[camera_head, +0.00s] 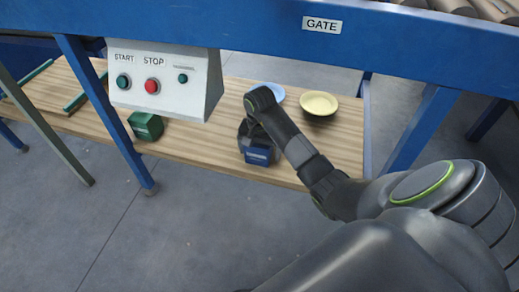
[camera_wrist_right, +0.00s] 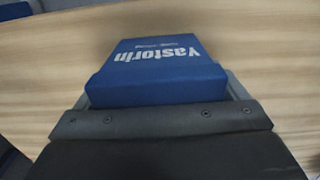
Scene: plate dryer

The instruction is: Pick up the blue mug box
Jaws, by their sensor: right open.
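The blue mug box (camera_head: 258,155) sits on the wooden shelf near its front edge. In the right wrist view the blue mug box (camera_wrist_right: 162,70) fills the middle, with white lettering upside down on its top. My right gripper (camera_head: 250,137) is open and reaches down at the box from above. In the wrist view grey finger edges show on both sides of the near end of the box. Whether they touch it I cannot tell. My right arm partly covers the box in the head view. My left gripper is not in view.
A green box (camera_head: 146,126) stands on the shelf to the left. A yellow plate (camera_head: 319,103) and a light blue plate (camera_head: 271,92) lie behind on the right. A control panel (camera_head: 163,80) and a blue beam (camera_head: 230,25) hang over the shelf (camera_head: 205,145).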

